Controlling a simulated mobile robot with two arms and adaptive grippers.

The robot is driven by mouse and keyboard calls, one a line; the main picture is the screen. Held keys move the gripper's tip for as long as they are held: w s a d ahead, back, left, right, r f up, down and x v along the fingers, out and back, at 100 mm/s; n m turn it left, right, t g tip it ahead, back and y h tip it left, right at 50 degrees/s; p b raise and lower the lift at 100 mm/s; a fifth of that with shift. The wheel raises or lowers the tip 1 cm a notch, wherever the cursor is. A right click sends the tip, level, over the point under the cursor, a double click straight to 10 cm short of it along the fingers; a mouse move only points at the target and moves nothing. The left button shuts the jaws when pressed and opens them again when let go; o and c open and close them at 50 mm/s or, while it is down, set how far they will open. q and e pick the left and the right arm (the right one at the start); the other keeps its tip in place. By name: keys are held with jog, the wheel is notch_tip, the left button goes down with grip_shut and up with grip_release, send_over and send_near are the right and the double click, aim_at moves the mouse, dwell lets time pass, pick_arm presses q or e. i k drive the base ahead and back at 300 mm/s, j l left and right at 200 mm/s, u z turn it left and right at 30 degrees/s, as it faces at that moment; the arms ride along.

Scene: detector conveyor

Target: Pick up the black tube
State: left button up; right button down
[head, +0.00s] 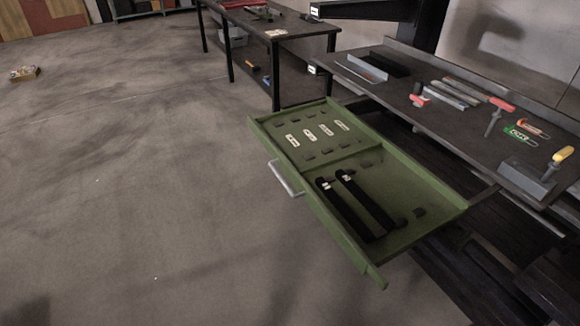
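Two long black tubes lie side by side in the front compartment of an open green drawer (400,170). The left black tube (342,208) and the right black tube (366,203) each have a small white mark near the upper end. They rest on the drawer floor and run slantwise toward the lower right. I cannot tell which of the two the task means. Neither of my grippers shows in the head view.
The drawer juts out below a dark workbench (440,120) bearing several hand tools, with a silver handle (284,178) on its left side. The drawer's other compartment holds several small pale tags (309,136). Another table (290,36) stands behind.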

aim_at(363, 198)
jog(key=i+j+u, duration=0.3)
jog(key=i, duration=0.2)
jog(key=i+j+u, duration=0.15)
jog(key=i+u, duration=0.15)
jog(key=i, duration=0.2)
jog(key=i+u, duration=0.25)
jog(key=i, duration=0.3)
jog(key=i+z, duration=0.15)
jog(key=i, duration=0.35)
jog(key=i+j+z, duration=0.1)
jog(key=i, duration=0.4)
jog(key=i+j+z, duration=0.15)
jog(key=i, duration=0.35)
jog(key=i+j+z, duration=0.1)
jog(key=i+j, duration=0.25)
jog(key=i+j+z, duration=0.3)
jog(key=i+z, duration=0.15)
jog(key=i+j+z, duration=0.9)
jog(key=j, duration=0.2)
jog(key=k+z, duration=0.1)
jog(key=z, duration=2.8)
